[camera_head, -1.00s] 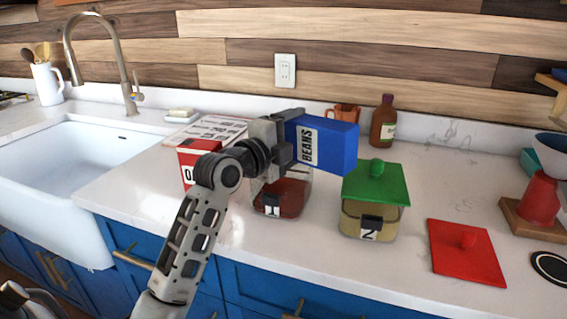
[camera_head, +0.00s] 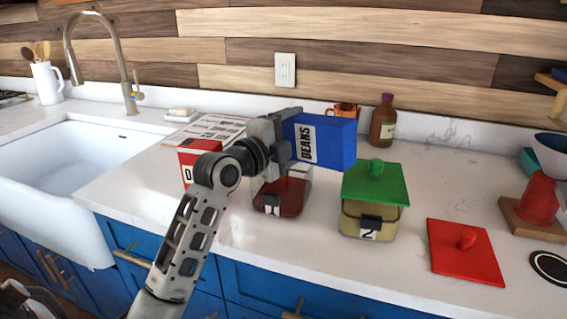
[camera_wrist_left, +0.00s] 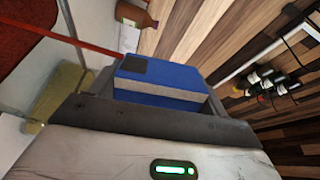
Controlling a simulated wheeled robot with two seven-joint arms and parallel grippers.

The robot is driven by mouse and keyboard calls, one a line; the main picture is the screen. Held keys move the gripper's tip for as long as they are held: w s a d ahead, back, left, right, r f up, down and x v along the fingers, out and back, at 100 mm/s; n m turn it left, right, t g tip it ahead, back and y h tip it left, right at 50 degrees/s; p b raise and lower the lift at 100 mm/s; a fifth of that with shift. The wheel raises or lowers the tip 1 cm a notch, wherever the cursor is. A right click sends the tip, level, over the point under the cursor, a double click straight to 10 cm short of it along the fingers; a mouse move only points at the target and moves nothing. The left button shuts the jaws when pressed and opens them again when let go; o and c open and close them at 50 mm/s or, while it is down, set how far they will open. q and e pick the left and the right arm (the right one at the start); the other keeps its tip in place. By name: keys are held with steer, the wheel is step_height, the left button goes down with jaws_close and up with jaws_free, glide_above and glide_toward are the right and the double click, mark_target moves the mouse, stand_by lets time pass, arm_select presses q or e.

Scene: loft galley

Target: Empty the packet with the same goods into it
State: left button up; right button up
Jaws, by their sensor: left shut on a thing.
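My left gripper (camera_head: 287,138) is shut on a blue packet (camera_head: 333,143) marked BEANS and holds it on its side in the air. The packet also fills the jaws in the left wrist view (camera_wrist_left: 160,83). Below the gripper stands a jar with dark red contents (camera_head: 281,198), its top partly hidden by my arm. To its right is a jar with beige contents (camera_head: 368,220), a dark tag and a green lid (camera_head: 376,184) on it. A red packet (camera_head: 187,165) stands left, partly behind my arm. My right gripper is not in view.
A red lid (camera_head: 465,254) lies flat on the counter at right. A brown bottle (camera_head: 383,122) and a copper-coloured mug (camera_head: 345,110) stand at the back. A red cone-shaped thing (camera_head: 540,198) sits on a wooden base at far right. The sink (camera_head: 75,170) is left.

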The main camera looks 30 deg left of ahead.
arm_select(q)
steer(key=shift+a+r+n+p, duration=0.1)
steer(key=shift+a+n+p, duration=0.4)
steer(key=shift+n, duration=0.5)
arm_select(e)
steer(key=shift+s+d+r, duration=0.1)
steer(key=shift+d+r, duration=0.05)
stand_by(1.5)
arm_select(q)
steer(key=shift+n, duration=0.4)
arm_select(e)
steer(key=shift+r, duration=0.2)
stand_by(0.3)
arm_select(q)
steer(key=shift+w+a+n+p, duration=0.1)
steer(key=shift+a+n+p, duration=0.15)
steer(key=shift+n+p, duration=0.3)
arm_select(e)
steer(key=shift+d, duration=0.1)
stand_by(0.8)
